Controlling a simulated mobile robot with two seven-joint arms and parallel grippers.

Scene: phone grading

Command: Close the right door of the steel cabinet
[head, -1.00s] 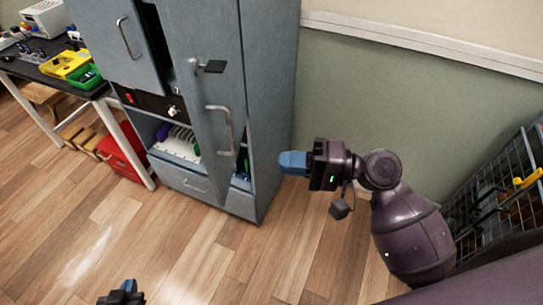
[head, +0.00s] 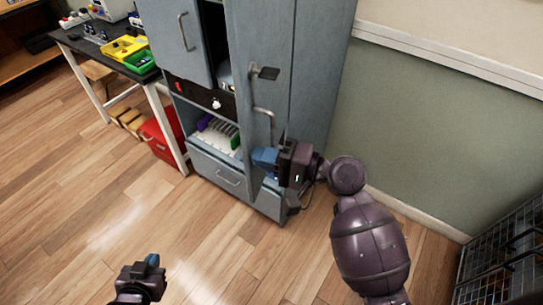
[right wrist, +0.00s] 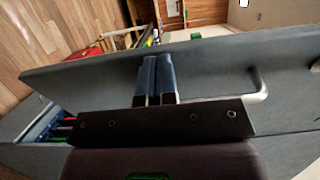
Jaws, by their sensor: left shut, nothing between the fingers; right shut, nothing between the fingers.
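The steel cabinet (head: 318,100) is blue-grey and stands against the wall. My left gripper (head: 152,262) is shut and empty, low over the floor.
The cabinet's left door (head: 178,35) and a lower drawer (head: 215,172) show. A red box (head: 160,140) stands beside the cabinet, under a workbench with yellow (head: 122,47) and green (head: 140,62) bins. A wire rack (head: 500,255) stands at right. The floor in front is clear.

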